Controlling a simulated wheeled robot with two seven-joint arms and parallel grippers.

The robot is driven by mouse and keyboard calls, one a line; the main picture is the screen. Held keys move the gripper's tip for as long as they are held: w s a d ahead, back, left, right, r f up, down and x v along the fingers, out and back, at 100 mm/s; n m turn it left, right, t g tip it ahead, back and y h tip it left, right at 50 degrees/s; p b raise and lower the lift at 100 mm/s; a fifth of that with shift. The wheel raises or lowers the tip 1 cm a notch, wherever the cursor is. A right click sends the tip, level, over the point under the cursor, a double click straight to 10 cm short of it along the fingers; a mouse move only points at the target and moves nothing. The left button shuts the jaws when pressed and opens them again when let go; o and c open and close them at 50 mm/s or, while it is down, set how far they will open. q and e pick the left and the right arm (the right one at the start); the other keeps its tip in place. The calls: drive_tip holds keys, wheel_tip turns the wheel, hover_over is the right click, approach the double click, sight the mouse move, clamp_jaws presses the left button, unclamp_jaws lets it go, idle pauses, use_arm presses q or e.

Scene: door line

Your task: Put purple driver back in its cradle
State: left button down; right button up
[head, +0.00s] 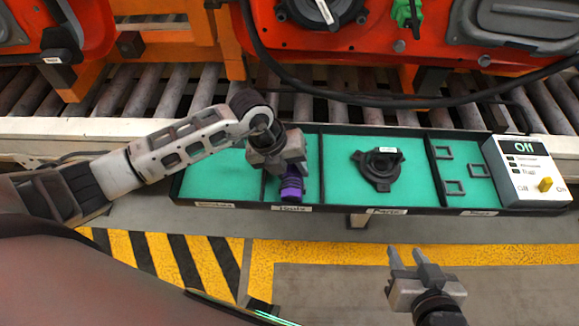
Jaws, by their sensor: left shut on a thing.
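The purple driver (292,186) is in the second compartment area of the long green-floored tray (330,200), near its front wall. My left gripper (287,172) is above it and shut on it, hiding its upper part. I cannot tell whether the driver touches the tray floor. No cradle can be made out clearly; the area around the driver is partly hidden by my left gripper. My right gripper (406,256) is open and empty, in front of the tray over the floor.
A black ring-shaped part (380,168) lies in the third compartment, and small black square frames (453,187) in the fourth. A white control box (525,172) with a yellow knob stands at the right end. Behind are a roller conveyor (180,88), a black cable (400,100) and orange-red door panels (400,45).

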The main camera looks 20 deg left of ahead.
use_arm(q)
drive_tip(key=shift+s+d+f, duration=0.15)
drive_tip(key=shift+d, duration=0.2)
drive_tip(key=c, duration=0.8)
unclamp_jaws()
drive_tip(key=shift+a+f, duration=0.2)
drive_tip(key=shift+a, duration=0.1)
use_arm(e)
drive_tip(key=shift+d+f, duration=0.1)
drive_tip(key=shift+d, duration=0.05)
use_arm(q)
drive_tip(key=shift+s+a+f, duration=0.1)
drive_tip(key=shift+f, duration=0.05)
drive_tip(key=v, duration=1.6)
drive_tip(key=shift+w+d+r+p, duration=0.25)
drive_tip(key=shift+w+r+p, duration=0.1)
drive_tip(key=shift+r, duration=0.2)
